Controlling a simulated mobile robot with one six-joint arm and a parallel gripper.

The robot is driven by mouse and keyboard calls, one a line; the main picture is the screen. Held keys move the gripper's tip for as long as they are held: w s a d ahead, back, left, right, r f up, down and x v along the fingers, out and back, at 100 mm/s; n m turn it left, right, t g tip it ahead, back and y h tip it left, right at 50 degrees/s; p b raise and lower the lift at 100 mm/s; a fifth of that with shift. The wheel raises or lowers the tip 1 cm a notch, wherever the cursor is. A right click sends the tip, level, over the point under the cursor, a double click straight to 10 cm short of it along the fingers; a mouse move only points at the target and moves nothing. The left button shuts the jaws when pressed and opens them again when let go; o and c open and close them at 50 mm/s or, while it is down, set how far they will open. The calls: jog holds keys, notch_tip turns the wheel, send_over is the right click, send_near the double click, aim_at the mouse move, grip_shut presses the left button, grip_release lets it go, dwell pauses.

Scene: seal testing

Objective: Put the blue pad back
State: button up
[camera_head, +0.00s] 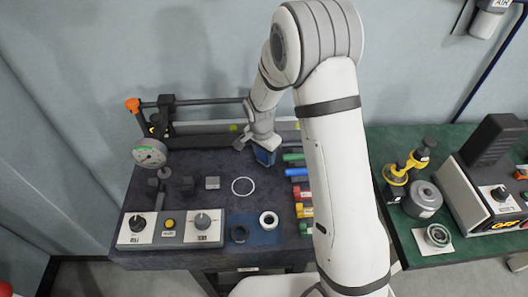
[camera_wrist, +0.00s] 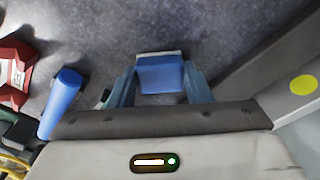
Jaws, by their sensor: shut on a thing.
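The blue pad (camera_wrist: 161,76), a small block with a pale far edge, sits between the two bluish fingers of my gripper (camera_wrist: 160,88) in the wrist view. The fingers are shut on its sides. In the head view my gripper (camera_head: 264,156) points down over the back middle of the dark bench, behind the white circle outline (camera_head: 243,187). The pad is hard to separate from the fingers there. I cannot tell whether the pad touches the bench.
Right of my gripper is a row of coloured pieces: green (camera_head: 293,157), blue (camera_head: 297,172), red (camera_head: 301,193). A pressure gauge (camera_head: 149,153) stands at left. A white ring (camera_head: 268,220) lies on a blue mat (camera_head: 257,238) at the front. A control panel (camera_head: 170,229) sits front left.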

aim_at(262, 158)
jog(key=shift+s+r, duration=0.1)
jog(key=shift+f, duration=0.2)
jog(key=o, duration=1.1)
jog(key=shift+r, duration=0.15)
notch_tip(262, 158, up, 12)
jog(key=b, duration=0.2)
jog(key=s+d+r+n+t, duration=0.1)
jog(key=s+d+r+n, duration=0.3)
jog(key=s+d+r, duration=0.45)
jog(key=s+d+r+n, duration=0.1)
jog(key=s+n, duration=0.1)
jog(key=s, duration=0.6)
jog(key=s+d+r+n+t, duration=0.1)
jog(key=s+n, duration=0.1)
jog(key=s, duration=0.6)
jog(key=shift+d+n+t+y, duration=0.3)
jog(key=shift+d+n+y, duration=0.1)
jog(key=shift+s, duration=0.1)
